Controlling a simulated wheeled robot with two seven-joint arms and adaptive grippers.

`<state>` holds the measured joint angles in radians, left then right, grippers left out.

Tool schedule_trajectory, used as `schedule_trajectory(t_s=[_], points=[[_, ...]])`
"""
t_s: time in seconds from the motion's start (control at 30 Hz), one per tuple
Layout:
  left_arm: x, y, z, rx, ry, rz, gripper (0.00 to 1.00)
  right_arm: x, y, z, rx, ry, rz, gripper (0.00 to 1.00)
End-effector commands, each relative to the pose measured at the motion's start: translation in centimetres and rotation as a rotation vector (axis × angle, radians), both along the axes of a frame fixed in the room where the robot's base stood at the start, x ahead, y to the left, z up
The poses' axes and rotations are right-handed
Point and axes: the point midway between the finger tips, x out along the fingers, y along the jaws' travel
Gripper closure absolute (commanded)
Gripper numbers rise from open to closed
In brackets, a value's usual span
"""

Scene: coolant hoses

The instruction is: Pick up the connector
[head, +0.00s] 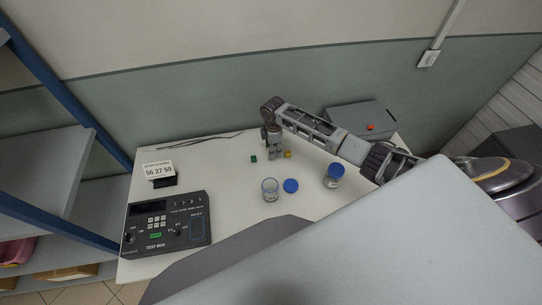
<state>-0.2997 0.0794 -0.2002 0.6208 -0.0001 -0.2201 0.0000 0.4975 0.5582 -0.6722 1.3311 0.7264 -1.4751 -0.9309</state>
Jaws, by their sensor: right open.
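A small green block (253,158) and a small yellow piece (288,154) lie on the white table (215,160), toward the back. Either could be the connector; they are too small to tell. My right gripper (275,157) reaches in from the right and points down between them, with the green block on its left and the yellow piece close on its right. It is open, and I see nothing held in it. Whatever is directly behind or under its fingers is hidden. My left gripper is not in view.
An open glass jar (270,190), a blue lid (291,186) and a blue-lidded jar (334,175) stand nearer. A black test box (168,225) and a number display (159,170) are at left. A grey box with a red button (369,127) is back right. Thin black cable (190,141) lies behind.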

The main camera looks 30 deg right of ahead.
Motion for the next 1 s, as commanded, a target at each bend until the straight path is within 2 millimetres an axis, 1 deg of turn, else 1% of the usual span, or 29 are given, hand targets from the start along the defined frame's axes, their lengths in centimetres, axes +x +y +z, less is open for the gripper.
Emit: schedule_trajectory(t_s=[0.2, 0.4, 0.57, 0.97, 1.0], points=[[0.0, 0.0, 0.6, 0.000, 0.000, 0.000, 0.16, 0.0, -0.2, -2.0, 0.000, 0.002, 0.000, 0.55], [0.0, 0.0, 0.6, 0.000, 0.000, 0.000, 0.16, 0.0, -0.1, -3.5, 0.001, 0.001, -0.001, 0.55], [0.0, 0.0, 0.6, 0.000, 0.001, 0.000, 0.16, 0.0, -0.2, -4.0, 0.001, 0.000, 0.000, 0.55], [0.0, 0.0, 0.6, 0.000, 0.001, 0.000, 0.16, 0.0, -0.2, -4.0, 0.000, -0.001, 0.000, 0.55], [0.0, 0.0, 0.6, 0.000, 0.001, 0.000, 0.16, 0.0, -0.2, -4.0, 0.000, 0.000, 0.000, 0.57]])
